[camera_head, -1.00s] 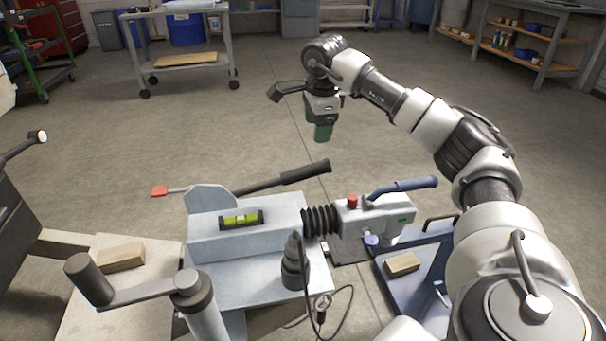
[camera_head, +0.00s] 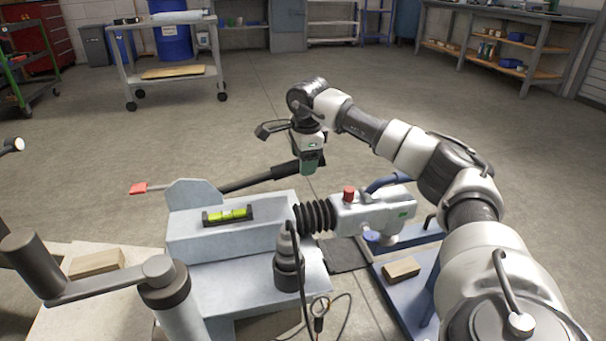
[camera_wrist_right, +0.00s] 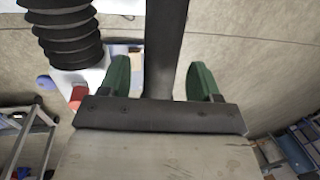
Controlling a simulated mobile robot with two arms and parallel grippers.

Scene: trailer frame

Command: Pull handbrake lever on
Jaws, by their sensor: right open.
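The handbrake lever (camera_head: 250,182) is a dark bar with a thick black grip. It slopes up to the right from behind the grey coupling housing (camera_head: 230,241). My right gripper (camera_head: 311,166) points down at the lever's grip end and hides its tip. In the right wrist view the lever (camera_wrist_right: 166,40) runs between the two green fingers of the open gripper (camera_wrist_right: 160,84). My left gripper is not in view.
A crank (camera_head: 110,280) stands at front left.

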